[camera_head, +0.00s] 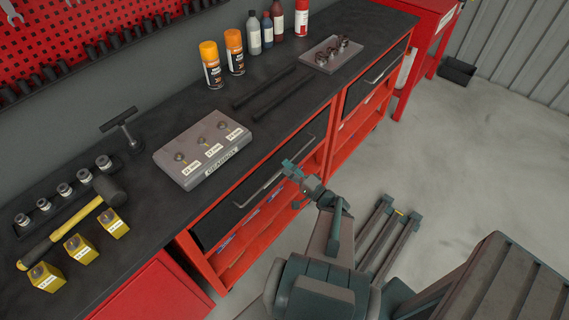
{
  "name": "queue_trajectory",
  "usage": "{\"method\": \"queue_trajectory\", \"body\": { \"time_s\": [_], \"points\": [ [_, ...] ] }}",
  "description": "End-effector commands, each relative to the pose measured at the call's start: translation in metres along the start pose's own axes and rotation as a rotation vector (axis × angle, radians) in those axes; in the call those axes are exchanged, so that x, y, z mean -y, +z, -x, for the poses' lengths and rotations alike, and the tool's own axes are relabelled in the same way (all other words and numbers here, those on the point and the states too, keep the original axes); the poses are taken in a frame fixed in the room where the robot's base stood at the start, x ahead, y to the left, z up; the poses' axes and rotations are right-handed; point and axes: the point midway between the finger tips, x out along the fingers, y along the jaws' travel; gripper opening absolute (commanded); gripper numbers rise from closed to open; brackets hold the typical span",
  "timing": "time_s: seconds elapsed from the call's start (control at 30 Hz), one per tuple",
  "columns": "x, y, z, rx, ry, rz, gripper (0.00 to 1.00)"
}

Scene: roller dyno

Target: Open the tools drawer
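Two dark drawers sit under the black worktop in the red bench. The nearer drawer (222,219) has a long metal bar handle (262,189) and looks closed. The farther drawer (363,87) has a similar handle (383,66) and also looks closed. I see no label saying which is the tools drawer. My gripper (292,167) is at the right end of the nearer handle, in front of the drawer face. Whether it touches the handle, and whether its fingers are open or closed, is too small to tell.
On the worktop (140,185) stand a grey labelled block (202,150), spray cans (210,64), bottles (254,33), a tray (331,54), dark bars (263,87), a mallet (108,190) and yellow blocks (80,249). Open shelves lie below the drawers. The grey floor (450,150) at right has free room.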

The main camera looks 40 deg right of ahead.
Motion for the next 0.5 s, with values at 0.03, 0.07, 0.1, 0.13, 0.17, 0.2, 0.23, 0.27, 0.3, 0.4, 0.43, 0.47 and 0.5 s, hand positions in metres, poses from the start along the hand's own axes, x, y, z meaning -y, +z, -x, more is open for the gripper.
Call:
{"method": "queue_trajectory", "body": {
  "time_s": [0.03,0.07,0.1,0.13,0.17,0.2,0.23,0.27,0.3,0.4,0.43,0.47,0.5],
  "points": [
    [0.001,0.0,-0.005,0.003,0.0,0.0,0.36],
    [0.001,0.0,-0.007,0.002,0.0,0.0,0.36],
    [0.001,0.0,-0.01,0.002,-0.001,0.0,0.36],
    [0.001,0.0,-0.012,0.001,-0.001,0.0,0.36],
    [0.001,0.0,-0.013,0.001,-0.001,-0.001,0.36],
    [0.001,0.0,-0.014,0.001,0.0,-0.001,0.36],
    [0.0,0.0,-0.015,0.001,0.0,0.0,0.36],
    [0.0,0.0,-0.015,0.0,0.0,0.0,0.36],
    [0.0,0.0,-0.016,0.0,0.0,0.0,0.36],
    [0.0,0.0,-0.016,0.0,0.0,0.0,0.36],
    [0.0,0.0,-0.016,0.0,0.0,0.0,0.36],
    [0.0,0.0,-0.016,0.0,0.0,0.0,0.36],
    [0.0,0.0,-0.016,0.0,0.0,0.0,0.36]
  ]
}}
